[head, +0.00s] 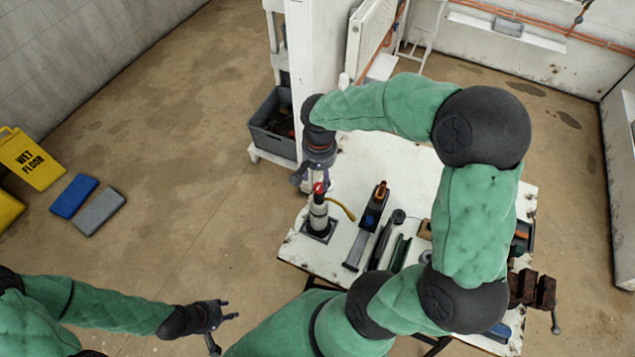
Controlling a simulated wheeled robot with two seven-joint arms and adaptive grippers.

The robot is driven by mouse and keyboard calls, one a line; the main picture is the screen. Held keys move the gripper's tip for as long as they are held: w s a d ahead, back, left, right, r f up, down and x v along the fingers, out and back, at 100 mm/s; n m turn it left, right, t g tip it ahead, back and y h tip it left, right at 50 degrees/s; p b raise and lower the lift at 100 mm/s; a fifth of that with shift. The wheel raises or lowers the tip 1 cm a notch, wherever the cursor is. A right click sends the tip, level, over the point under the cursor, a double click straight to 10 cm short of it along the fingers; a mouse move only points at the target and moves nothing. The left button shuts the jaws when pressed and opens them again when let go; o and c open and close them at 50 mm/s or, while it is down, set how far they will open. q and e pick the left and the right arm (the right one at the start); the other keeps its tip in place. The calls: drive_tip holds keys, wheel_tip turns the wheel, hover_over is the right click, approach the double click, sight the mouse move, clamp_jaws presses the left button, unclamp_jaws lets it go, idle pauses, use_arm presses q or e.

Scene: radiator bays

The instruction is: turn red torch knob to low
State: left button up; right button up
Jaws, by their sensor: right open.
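The torch (319,211) stands upright in a dark square holder (319,234) near the left edge of the white worktable. Its red knob (319,188) is at the top, and a yellow curved part (342,208) sticks out to the right. My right gripper (316,183) is open and hangs from above right at the knob. Its fingers partly cover the knob, and I cannot tell whether they touch it. The knob's setting is too small to read. My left gripper (230,311) is open and empty, low over the floor, well left of the table.
The worktable (350,160) holds several tools right of the torch, including a black and orange tool (374,208). A vise (532,289) sits at the right end. A grey bin (273,125) stands behind. A yellow wet-floor sign (31,158) and blue block (73,196) lie left.

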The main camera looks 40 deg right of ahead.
sight(319, 186)
drive_tip(key=shift+f, duration=2.45)
clamp_jaws()
